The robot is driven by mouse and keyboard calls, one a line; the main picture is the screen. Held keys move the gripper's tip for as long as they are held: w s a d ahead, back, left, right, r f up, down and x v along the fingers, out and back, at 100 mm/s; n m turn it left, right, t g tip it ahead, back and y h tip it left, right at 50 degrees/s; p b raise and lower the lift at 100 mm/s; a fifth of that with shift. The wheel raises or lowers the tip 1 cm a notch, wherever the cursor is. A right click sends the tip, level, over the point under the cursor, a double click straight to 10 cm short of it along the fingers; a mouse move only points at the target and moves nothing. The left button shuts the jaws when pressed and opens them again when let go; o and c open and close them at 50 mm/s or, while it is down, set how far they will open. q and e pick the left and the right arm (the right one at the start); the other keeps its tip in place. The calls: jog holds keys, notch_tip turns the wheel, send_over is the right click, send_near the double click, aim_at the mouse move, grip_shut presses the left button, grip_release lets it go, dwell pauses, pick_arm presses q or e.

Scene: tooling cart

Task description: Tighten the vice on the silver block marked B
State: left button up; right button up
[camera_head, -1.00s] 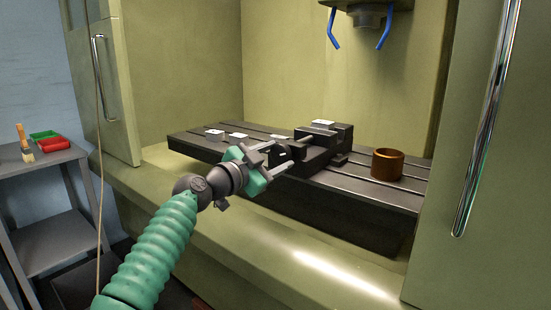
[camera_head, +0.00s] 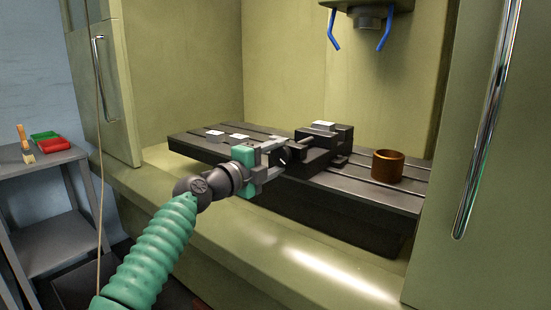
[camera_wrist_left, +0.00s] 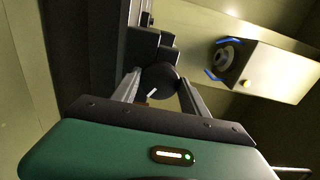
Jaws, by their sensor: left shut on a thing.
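The dark vice (camera_head: 325,140) is on the slotted machine table. A silver block (camera_head: 323,124) shows at the top of the vice; its letter is too small to read. My left gripper (camera_head: 280,157) is at the near left end of the vice, shut on the round black vice knob (camera_head: 285,156). In the left wrist view the knob (camera_wrist_left: 158,82), with a white line on its face, sits between the two fingers of the gripper (camera_wrist_left: 159,88). My right gripper is out of view.
Two flat silver pieces (camera_head: 214,133) (camera_head: 239,137) lie on the left of the machine table (camera_head: 395,194). A bronze cup (camera_head: 388,165) stands at its right. A spindle with blue nozzles (camera_head: 383,32) hangs above. A grey cart (camera_head: 45,235) stands at left.

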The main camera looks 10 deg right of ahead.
pick_arm(q)
jog(key=m, duration=0.5)
jog(key=shift+d+f+m+p, duration=0.1)
jog(key=shift+f+m+p, duration=0.15)
jog(key=shift+m+p, duration=0.95)
jog(key=shift+m, duration=1.2)
jog(key=o, duration=1.1)
jog(key=shift+o, duration=1.2)
jog(key=shift+w, duration=0.1)
jog(key=shift+r, duration=0.1)
